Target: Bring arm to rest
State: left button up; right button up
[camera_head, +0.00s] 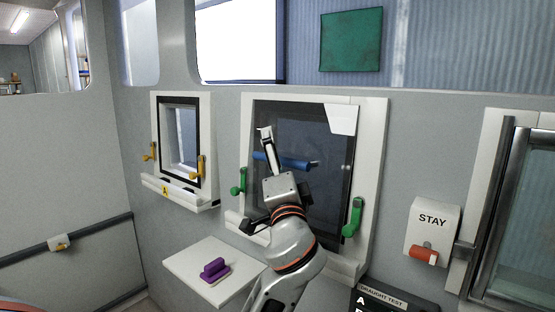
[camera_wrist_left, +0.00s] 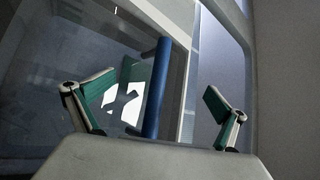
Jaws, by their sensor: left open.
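My left gripper (camera_head: 268,150) is in front of the dark glazed window panel (camera_head: 325,140) in its white frame. In the left wrist view my left gripper (camera_wrist_left: 158,98) has its two fingers spread wide. The blue bar handle (camera_wrist_left: 157,88) shows between the fingers, beyond the palm; I see no finger closed on it. In the head view the blue bar (camera_head: 292,164) runs across the panel, partly behind the gripper. Green latches sit at the frame's left (camera_head: 239,181) and right (camera_head: 353,216). My right gripper does not show.
A smaller window (camera_head: 180,143) with yellow latches is at left. Below it a white shelf (camera_head: 190,262) carries a purple block (camera_head: 214,270). A STAY box (camera_head: 433,228) with an orange handle and a metal-railed door are at right. A draught test box (camera_head: 393,297) lies at the bottom.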

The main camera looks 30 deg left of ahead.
pick_arm(q)
jog(key=shift+d+f, duration=0.1)
jog(key=shift+d, duration=0.05)
dwell(0.7)
jog(key=shift+s+d+f, duration=0.15)
jog(key=shift+s+d, duration=0.1)
jog(key=b+v, duration=0.1)
jog(key=v, duration=0.7)
jog(key=shift+b, duration=0.4)
dwell(0.6)
dwell(0.5)
